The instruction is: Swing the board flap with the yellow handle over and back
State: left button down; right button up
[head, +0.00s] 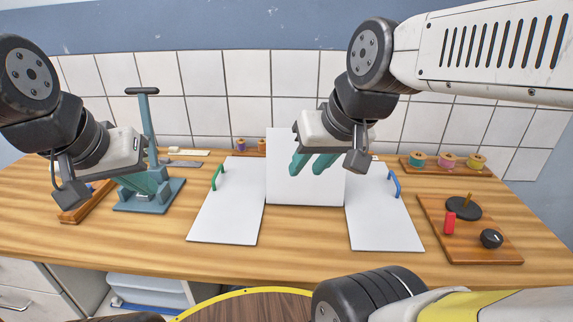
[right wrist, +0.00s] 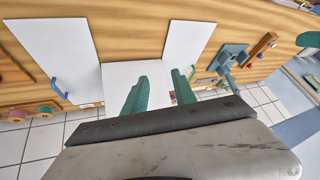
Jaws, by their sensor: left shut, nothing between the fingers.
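A white middle flap (head: 305,142) stands upright at the back; it also shows in the right wrist view (right wrist: 115,73). A white left flap (head: 228,212) with a green handle (head: 217,177) and a white right flap (head: 383,222) with a blue handle (head: 394,182) lie flat on either side. No yellow handle shows in either view. My right gripper (head: 311,167) is in front of the middle flap, fingers apart and nothing seen between them; its fingers also show in the right wrist view (right wrist: 158,92). My left gripper (head: 150,188) is shut and empty, left of the flaps.
A teal lever device (head: 149,120) stands at the left, behind my left gripper. Thread spools (head: 447,161) sit on a rack at the back right. A wooden board (head: 462,247) with a black disc, red block and knob is at the right.

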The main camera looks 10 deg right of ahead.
jog(key=shift+c, duration=1.4)
jog(key=shift+m+g+h, duration=0.4)
jog(key=shift+m+g, duration=0.3)
jog(key=shift+g, duration=0.1)
jog(key=w+d+r, duration=0.1)
jog(key=w+r, duration=0.1)
jog(key=w, duration=0.2)
jog(key=w+d+r, duration=0.1)
jog(key=w+r, duration=0.1)
jog(key=w, duration=0.2)
jog(key=w+d+r, duration=0.1)
jog(key=w+r, duration=0.1)
jog(key=w, duration=0.3)
jog(key=shift+w+d, duration=0.1)
jog(key=shift+d, duration=0.3)
grip_shut()
jog(key=w+d+f+m+g+h, duration=0.1)
jog(key=w+d, duration=0.2)
jog(key=w, duration=0.6)
jog(key=w+d+f+m+g+h, duration=0.1)
jog(key=w+d, duration=0.2)
jog(key=w, duration=0.7)
jog(key=s+a+x, duration=0.1)
jog(key=x, duration=0.9)
jog(key=shift+s+a+r, duration=0.1)
jog(key=shift+s+r, duration=0.05)
jog(key=shift+s, duration=0.75)
jog(key=shift+s+r, duration=0.15)
jog(key=shift+s, duration=0.7)
